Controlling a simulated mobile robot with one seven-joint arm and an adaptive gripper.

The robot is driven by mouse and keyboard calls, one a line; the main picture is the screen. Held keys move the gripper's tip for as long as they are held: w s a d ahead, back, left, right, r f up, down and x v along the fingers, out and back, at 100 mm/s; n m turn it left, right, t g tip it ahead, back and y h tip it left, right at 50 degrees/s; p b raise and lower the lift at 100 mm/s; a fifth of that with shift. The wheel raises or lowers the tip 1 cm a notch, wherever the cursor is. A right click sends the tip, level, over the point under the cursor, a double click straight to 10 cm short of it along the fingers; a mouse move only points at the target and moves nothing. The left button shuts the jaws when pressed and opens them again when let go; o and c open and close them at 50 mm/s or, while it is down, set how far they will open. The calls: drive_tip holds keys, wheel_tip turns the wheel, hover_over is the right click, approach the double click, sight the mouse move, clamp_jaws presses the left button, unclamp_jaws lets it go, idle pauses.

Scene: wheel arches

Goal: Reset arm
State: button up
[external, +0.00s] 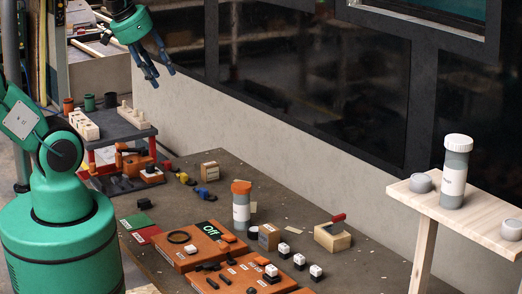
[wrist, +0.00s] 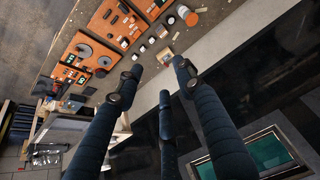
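My gripper (external: 163,79) is raised high at the upper left of the external view, above the back end of the low table and clear of everything on it. Its dark blue fingers point down and to the right. In the wrist view the gripper (wrist: 157,74) shows its three fingers spread apart with nothing between them. My green arm bends at the upper left; part of it lies outside the external view.
Below is a dark table (external: 330,258) with orange boards (external: 200,245), an orange-capped bottle (external: 241,208) and small blocks. A wooden stand (external: 468,212) at right holds a white-capped bottle (external: 455,172). A dark-windowed wall (external: 300,95) runs behind. Air around the gripper is free.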

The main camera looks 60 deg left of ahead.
drive_tip(key=shift+s+f, duration=0.15)
drive_tip(key=shift+s, duration=0.25)
wheel_tip(320, 180, down, 13)
drive_tip(key=b, duration=1.3)
